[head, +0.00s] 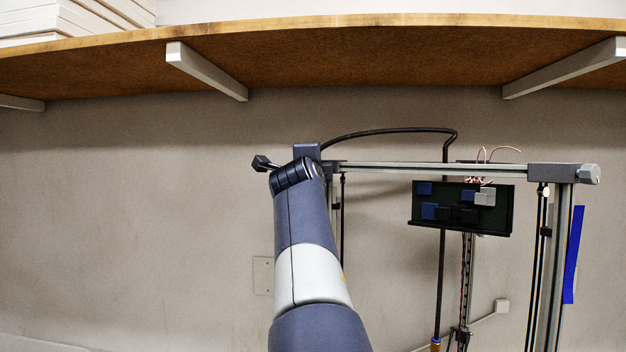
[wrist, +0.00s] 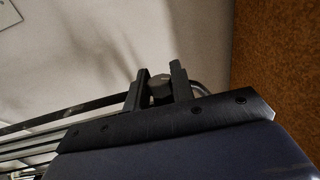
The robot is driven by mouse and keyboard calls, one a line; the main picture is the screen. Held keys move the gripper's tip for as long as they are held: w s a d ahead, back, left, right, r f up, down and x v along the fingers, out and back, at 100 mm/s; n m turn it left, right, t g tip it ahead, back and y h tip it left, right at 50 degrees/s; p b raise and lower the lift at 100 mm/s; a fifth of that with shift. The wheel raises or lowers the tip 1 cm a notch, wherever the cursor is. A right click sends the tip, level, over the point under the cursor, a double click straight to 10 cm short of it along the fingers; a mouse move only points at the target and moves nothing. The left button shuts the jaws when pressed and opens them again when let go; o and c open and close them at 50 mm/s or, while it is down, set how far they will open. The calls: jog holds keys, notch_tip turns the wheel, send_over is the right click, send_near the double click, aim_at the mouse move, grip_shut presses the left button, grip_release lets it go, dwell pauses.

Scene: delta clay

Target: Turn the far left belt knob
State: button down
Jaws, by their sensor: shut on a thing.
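The belt knob (wrist: 159,89) is a small grey, faceted piece in the wrist view. My gripper (wrist: 157,76) has its two dark fingers on either side of it and is shut on it. In the head view my arm reaches up to the left end of the printer frame's top beam (head: 430,169). The left knob and my fingertips cannot be made out there, with my arm in front. A similar grey knob (head: 590,174) at the right end of the beam is in plain view, far from my gripper. How far the held knob is turned cannot be told.
A wooden shelf (head: 380,60) on pale brackets (head: 205,72) hangs above the frame. A black cable (head: 390,131) arches over the beam. A dark panel with blue and grey blocks (head: 462,207) hangs under the beam.

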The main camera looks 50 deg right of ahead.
jog(key=c, duration=2.2)
grip_release()
jog(key=shift+f+t+h+b, duration=0.45)
jog(key=shift+t+h+b, duration=0.55)
jog(key=shift+b, duration=3.25)
jog(key=c, duration=2.2)
grip_release()
jog(key=t+h+b, duration=0.1)
jog(key=b, duration=0.2)
jog(key=shift+r+n+b, duration=0.15)
jog(key=shift+n+b, duration=0.15)
jog(key=c, duration=2.2)
grip_release()
jog(key=shift+r+t+h+b, duration=0.3)
jog(key=shift+h+b, duration=0.1)
jog(key=shift+b, duration=0.35)
jog(key=c, duration=1.3)
grip_release()
jog(key=shift+o, duration=0.2)
